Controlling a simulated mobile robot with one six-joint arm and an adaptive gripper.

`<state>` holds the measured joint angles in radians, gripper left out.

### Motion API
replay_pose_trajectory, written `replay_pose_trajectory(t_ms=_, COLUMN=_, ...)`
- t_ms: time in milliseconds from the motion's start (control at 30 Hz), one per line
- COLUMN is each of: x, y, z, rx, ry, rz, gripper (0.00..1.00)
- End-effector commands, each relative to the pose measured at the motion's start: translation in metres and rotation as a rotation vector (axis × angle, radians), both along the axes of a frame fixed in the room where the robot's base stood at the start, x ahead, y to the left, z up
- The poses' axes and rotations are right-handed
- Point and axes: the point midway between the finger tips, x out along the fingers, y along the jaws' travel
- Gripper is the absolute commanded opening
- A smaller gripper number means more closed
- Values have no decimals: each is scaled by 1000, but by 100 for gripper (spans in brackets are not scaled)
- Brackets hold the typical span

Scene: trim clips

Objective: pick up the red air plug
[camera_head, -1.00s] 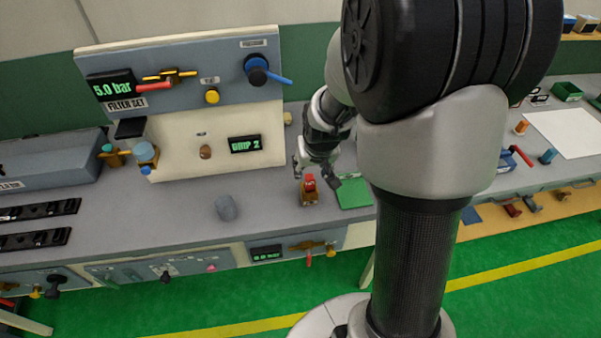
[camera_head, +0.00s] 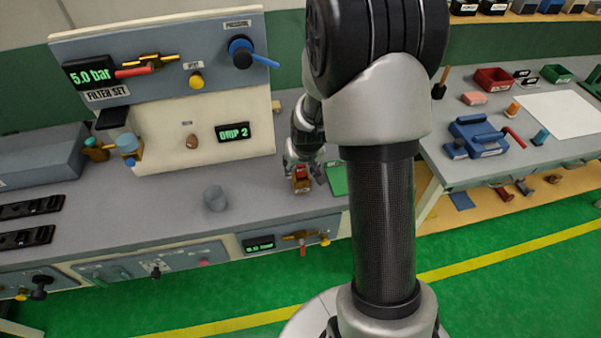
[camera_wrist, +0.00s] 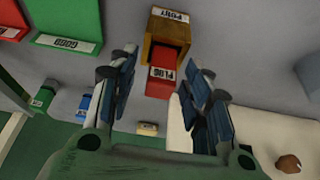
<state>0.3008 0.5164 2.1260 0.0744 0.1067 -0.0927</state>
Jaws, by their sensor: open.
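The red air plug (camera_wrist: 162,75), with a white "PLUG" label, sits at a brass-coloured block labelled "PORT" (camera_wrist: 167,30) in the wrist view. In the head view the red plug (camera_head: 301,172) shows on top of the brass block (camera_head: 301,186) on the grey bench. My gripper (camera_wrist: 163,76) is open, with one finger pad on each side of the plug. A gap shows between the plug and each finger. My gripper (camera_head: 303,172) in the head view is right at the plug, partly hiding it.
A green plate labelled "GOOD" (camera_wrist: 68,22) lies beside the block. The "DRIP 2" panel (camera_head: 205,150) rises behind. A second bench (camera_head: 465,172) with blue and red items is on the right.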

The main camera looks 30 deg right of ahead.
Motion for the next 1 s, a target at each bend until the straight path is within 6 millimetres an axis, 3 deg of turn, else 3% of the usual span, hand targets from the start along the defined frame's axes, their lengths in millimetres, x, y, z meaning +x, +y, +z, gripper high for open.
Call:
replay_pose_trajectory(t_ms=700, x=0, y=0, z=0, rx=0, ry=0, rz=0, gripper=0)
replay_pose_trajectory(t_ms=1000, x=0, y=0, z=2, rx=0, ry=-1, rz=0, gripper=0)
